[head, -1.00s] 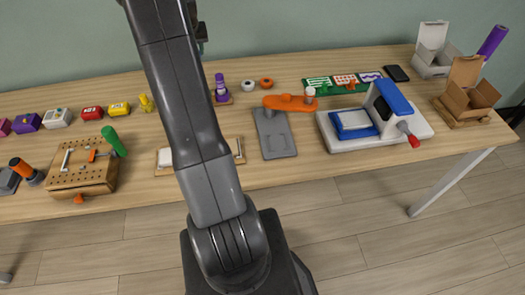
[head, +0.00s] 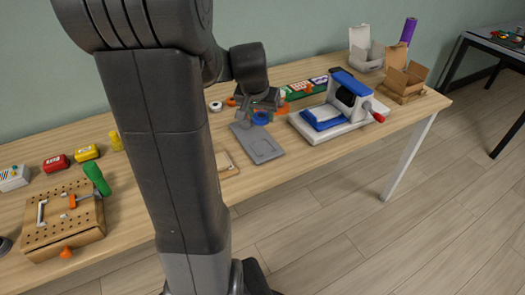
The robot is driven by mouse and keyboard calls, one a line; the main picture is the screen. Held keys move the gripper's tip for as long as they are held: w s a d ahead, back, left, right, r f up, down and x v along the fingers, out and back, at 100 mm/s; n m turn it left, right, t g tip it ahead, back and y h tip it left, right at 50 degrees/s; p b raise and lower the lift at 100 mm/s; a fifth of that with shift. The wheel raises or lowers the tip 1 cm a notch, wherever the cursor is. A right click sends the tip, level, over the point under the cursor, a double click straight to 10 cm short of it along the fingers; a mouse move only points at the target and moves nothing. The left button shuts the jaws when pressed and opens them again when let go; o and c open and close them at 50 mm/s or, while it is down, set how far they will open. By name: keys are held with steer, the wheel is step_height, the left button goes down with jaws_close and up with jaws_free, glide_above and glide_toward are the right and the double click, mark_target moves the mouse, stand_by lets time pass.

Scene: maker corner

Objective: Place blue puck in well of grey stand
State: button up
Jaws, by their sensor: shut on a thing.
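My gripper (head: 262,108) points down over the far part of the grey stand (head: 264,153). It is shut on the blue puck (head: 261,119), a small round blue piece at its fingertips. The puck appears just above the stand's far end; I cannot tell whether it touches the stand. The stand is a flat grey plate lying on the wooden table, with a shallow recess showing in its near half. Its far end is partly hidden by the gripper and the puck.
Right of the stand is a white-based press (head: 330,118) with blue parts and a red knob. Orange and white rings (head: 215,106) lie behind the gripper. A wooden pegboard box (head: 62,228) is at left. Cardboard boxes (head: 403,75) stand far right. My arm hides the table's middle.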

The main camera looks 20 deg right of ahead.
mark_target(263, 145)
steer(key=f, duration=0.3)
steer(key=f+b, duration=0.1)
steer(key=f, duration=0.6)
steer(key=shift+s+d, duration=0.1)
steer(key=shift+s, duration=0.15)
steer(key=shift+b, duration=0.3)
steer(key=shift+f, duration=0.15)
steer(key=o, duration=0.9)
steer(key=shift+o, duration=0.4)
steer(key=shift+r, duration=0.35)
steer(key=p+v, duration=0.1)
steer(key=v, duration=1)
steer(key=shift+r+p, duration=0.35)
steer(key=shift+p, duration=0.05)
